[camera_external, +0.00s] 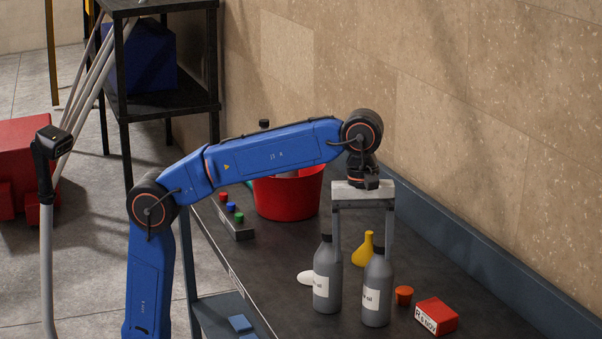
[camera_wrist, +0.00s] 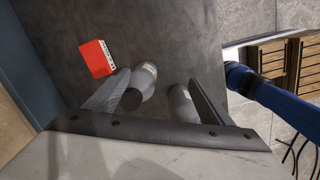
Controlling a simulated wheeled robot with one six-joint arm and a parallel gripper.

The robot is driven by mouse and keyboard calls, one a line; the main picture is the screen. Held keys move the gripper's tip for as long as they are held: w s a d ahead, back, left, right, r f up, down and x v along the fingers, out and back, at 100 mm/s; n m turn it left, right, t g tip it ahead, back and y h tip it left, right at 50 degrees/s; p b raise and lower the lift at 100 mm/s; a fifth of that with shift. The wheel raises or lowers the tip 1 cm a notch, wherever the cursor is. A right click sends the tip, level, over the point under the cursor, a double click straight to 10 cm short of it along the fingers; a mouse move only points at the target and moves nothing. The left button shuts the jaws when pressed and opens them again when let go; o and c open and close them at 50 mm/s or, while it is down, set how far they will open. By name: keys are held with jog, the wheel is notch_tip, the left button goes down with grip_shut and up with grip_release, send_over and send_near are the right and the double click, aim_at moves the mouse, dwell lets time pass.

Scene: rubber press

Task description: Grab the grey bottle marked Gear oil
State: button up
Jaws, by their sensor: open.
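Two grey bottles with black caps stand upright side by side on the dark table. The left bottle (camera_external: 327,283) and the right bottle (camera_external: 376,297) both carry white labels turned partly away. Nothing is held.
A red box (camera_external: 436,316) and a small orange cup (camera_external: 404,295) sit right of the bottles. A yellow flask (camera_external: 363,250) stands behind them, and a white round item (camera_external: 305,277) lies left. A red bucket (camera_external: 287,195) and a button panel (camera_external: 235,222) are farther back. A wall borders the table.

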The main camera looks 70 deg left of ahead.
aim_at(380, 263)
jog(key=w+n, duration=0.1)
jog(key=w+r, duration=0.1)
jog(key=w, duration=0.1)
jog(key=w+n, duration=0.1)
jog(key=shift+w+a+r+n+y, duration=0.2)
jog(key=shift+w+a+n+y, duration=0.1)
jog(key=shift+a+y, duration=0.1)
jog(key=shift+w+a+n, duration=0.25)
jog(key=shift+w+n, duration=0.15)
jog(key=shift+w, duration=0.05)
jog(key=shift+f, duration=3.65)
grip_shut()
